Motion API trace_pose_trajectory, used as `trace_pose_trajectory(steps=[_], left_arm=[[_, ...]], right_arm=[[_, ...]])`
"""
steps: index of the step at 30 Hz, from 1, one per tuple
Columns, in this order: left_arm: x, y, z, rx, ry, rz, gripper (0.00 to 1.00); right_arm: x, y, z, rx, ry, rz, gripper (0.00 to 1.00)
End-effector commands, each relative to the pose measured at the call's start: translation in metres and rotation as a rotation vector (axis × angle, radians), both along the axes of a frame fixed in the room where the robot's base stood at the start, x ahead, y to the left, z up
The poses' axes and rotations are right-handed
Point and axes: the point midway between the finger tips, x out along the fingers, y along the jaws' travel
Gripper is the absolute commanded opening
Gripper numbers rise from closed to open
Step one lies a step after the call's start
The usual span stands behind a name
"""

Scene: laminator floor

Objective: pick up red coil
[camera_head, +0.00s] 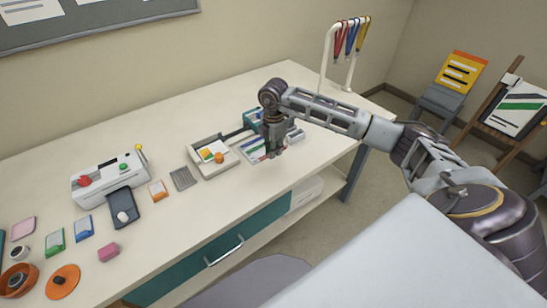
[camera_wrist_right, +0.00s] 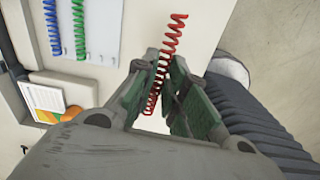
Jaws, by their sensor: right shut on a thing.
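The red coil (camera_wrist_right: 173,38) is a long thin spiral in the right wrist view. My right gripper (camera_wrist_right: 165,92) is shut on it, with the coil running between the two fingers and sticking out beyond them. I cannot tell whether the coil is clear of the tabletop. In the head view my right gripper (camera_head: 272,150) points down at the right part of the table, and the coil is too small or hidden there. My left gripper is not in view.
A blue coil (camera_wrist_right: 52,28) and a green coil (camera_wrist_right: 79,28) lie on a pale card beside the gripper. A tray (camera_head: 226,168) with orange pieces stands left of it. A white laminator (camera_head: 105,180) is farther left. A rack (camera_head: 328,60) with lanyards stands behind.

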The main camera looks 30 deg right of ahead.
Motion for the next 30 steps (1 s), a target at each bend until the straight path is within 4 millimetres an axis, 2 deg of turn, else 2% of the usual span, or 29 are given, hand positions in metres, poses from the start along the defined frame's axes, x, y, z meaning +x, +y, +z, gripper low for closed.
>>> trace_pose_trajectory(steps=[6, 16, 25, 30], left_arm=[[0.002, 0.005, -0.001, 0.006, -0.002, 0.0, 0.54], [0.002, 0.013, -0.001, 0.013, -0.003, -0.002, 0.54], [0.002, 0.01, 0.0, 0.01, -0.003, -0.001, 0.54], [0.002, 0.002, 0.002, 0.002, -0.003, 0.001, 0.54]], right_arm=[[0.0, 0.0, 0.013, 0.0, -0.001, 0.0, 0.03], [0.0, 0.0, 0.014, 0.0, 0.0, 0.0, 0.03], [-0.001, 0.001, 0.013, 0.0, 0.0, 0.001, 0.03], [-0.001, 0.009, 0.012, 0.001, 0.0, 0.01, 0.03]])
